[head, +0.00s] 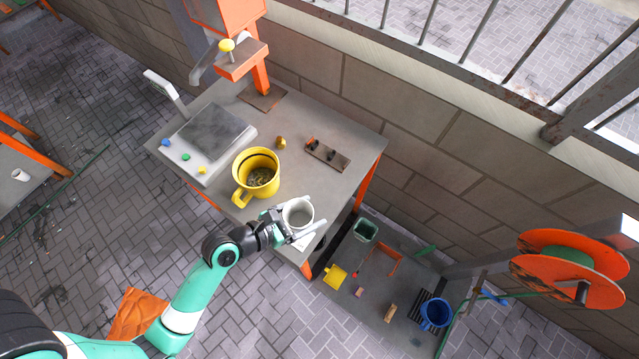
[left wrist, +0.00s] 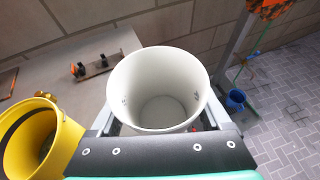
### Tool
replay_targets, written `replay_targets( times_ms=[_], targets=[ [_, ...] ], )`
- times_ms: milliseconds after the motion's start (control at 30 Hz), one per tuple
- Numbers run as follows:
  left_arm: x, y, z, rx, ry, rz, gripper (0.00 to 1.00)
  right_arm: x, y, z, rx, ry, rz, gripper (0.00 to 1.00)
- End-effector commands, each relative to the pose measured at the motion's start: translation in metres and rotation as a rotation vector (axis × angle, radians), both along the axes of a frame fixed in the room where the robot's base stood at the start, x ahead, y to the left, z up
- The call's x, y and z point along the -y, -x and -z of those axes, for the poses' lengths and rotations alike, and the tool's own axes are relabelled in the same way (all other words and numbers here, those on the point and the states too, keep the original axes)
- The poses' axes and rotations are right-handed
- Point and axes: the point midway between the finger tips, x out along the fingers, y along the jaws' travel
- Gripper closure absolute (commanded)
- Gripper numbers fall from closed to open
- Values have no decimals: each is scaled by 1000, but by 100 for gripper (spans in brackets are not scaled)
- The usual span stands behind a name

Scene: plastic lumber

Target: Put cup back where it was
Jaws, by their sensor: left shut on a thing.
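The white cup (head: 298,214) is upright in my left gripper (head: 296,220), near the front right corner of the grey table (head: 345,160). The gripper is shut on it from the side. In the left wrist view the cup (left wrist: 160,90) looks empty, with a finger on each side of it. Whether its base touches the table is hidden. A large yellow mug (head: 256,172) stands on the table, left of the cup, with something grainy inside. It also shows at the left of the left wrist view (left wrist: 36,140). My right gripper is not in view.
A scale (head: 211,132) with coloured buttons fills the table's left side. A dark plate with pegs (head: 327,155) and a small brass piece (head: 281,142) lie behind the cup. A lower platform right of the table holds a blue bucket (head: 436,313) and a green bin (head: 365,230).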

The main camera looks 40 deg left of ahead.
Motion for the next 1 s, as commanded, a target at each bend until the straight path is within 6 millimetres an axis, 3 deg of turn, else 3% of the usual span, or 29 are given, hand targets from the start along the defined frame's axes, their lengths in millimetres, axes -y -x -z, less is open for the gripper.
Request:
replay_targets(
  times_ms=[167, 367, 500, 600, 833, 1000],
  targets=[
    [-17, -31, 19, 3, -1, -3, 80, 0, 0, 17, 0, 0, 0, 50],
    [-45, -81, 46, 3, -1, -1, 80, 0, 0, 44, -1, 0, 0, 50],
    [-56, -102, 80, 0, 1, 0, 80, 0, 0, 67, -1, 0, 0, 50],
    [-61, -112, 91, 0, 0, 1, 80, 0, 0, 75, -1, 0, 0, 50],
    [-64, -118, 95, 0, 0, 2, 80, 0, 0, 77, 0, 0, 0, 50],
    [-66, -121, 123, -1, 2, 1, 80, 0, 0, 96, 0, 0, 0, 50]
  ],
)
